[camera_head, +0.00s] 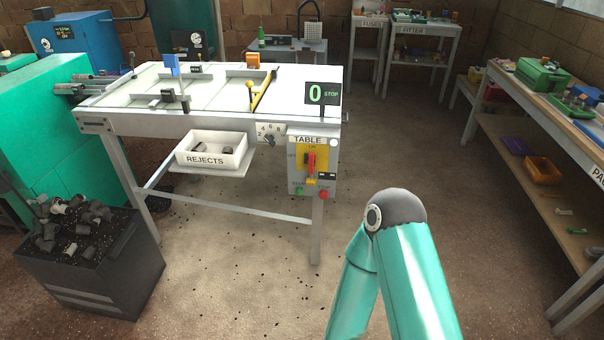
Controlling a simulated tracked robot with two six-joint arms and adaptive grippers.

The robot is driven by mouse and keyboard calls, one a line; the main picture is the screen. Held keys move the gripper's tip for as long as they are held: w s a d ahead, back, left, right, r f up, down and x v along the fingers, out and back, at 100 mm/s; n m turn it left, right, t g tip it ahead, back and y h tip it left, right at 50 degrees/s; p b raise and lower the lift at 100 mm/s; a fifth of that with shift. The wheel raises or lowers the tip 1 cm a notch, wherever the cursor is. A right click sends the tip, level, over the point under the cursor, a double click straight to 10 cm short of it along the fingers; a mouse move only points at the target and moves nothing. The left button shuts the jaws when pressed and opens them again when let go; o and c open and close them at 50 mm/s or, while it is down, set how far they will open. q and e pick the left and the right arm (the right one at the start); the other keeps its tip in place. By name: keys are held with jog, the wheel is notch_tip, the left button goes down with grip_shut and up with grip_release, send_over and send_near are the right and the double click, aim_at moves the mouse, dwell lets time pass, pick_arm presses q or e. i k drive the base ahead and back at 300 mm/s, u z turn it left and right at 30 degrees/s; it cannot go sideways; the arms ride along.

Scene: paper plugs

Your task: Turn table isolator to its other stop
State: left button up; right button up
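The table isolator (309,162) is a red handle on a yellow plate. It sits on the grey control box labelled TABLE (298,184), fixed to the table's right front leg. The handle looks roughly upright; the lettering around it is too small to read surely. A green button (299,191) and a red button (323,194) sit below it. A teal arm of mine rises at the bottom centre-right, its bent joint short of the box. Neither gripper shows.
The white-topped table (215,115) carries guides and a display (322,94) reading 0 STOP. A REJECTS tray (213,150) hangs under its front. A dark bin of plugs (100,262) stands at left, a parts bench (545,105) at right. Floor before the box looks clear.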

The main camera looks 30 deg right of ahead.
aim_at(311, 160)
jog(key=z, duration=0.2)
jog(key=i, duration=0.85)
jog(key=u, duration=0.1)
